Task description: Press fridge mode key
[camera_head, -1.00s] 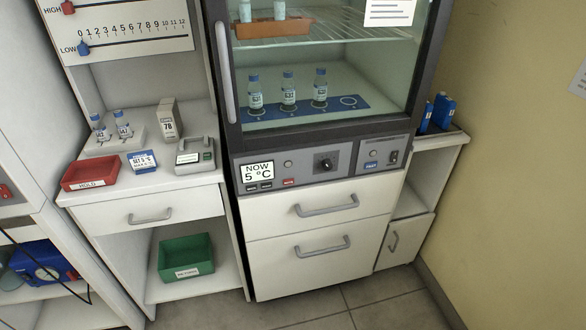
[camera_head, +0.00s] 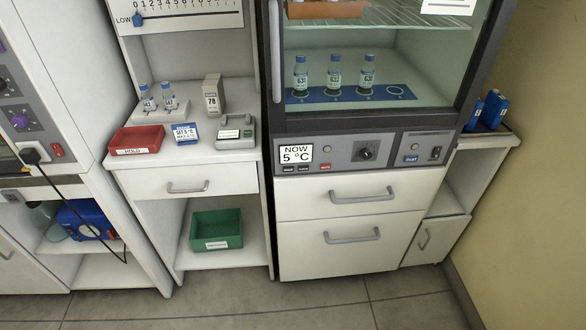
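The fridge (camera_head: 390,45) has a glass door with bottles behind it. Below the door is a grey control panel (camera_head: 340,158). Its display (camera_head: 297,153) reads "NOW 5 °C". Two small dark keys (camera_head: 296,169) sit under the display, and a red key (camera_head: 325,167) sits to their right; their labels are too small to read. A round dark knob (camera_head: 365,153) is in the panel's middle. Farther right are a blue key (camera_head: 411,159) and a dark switch (camera_head: 436,153). Neither of my grippers is in view.
Left of the fridge, a counter holds a red tray (camera_head: 136,140), a blue and white "SET 5 °C" card (camera_head: 185,134), a grey device (camera_head: 236,133) and two vials. A green bin (camera_head: 216,230) stands on the shelf below. The floor (camera_head: 230,310) in front is clear.

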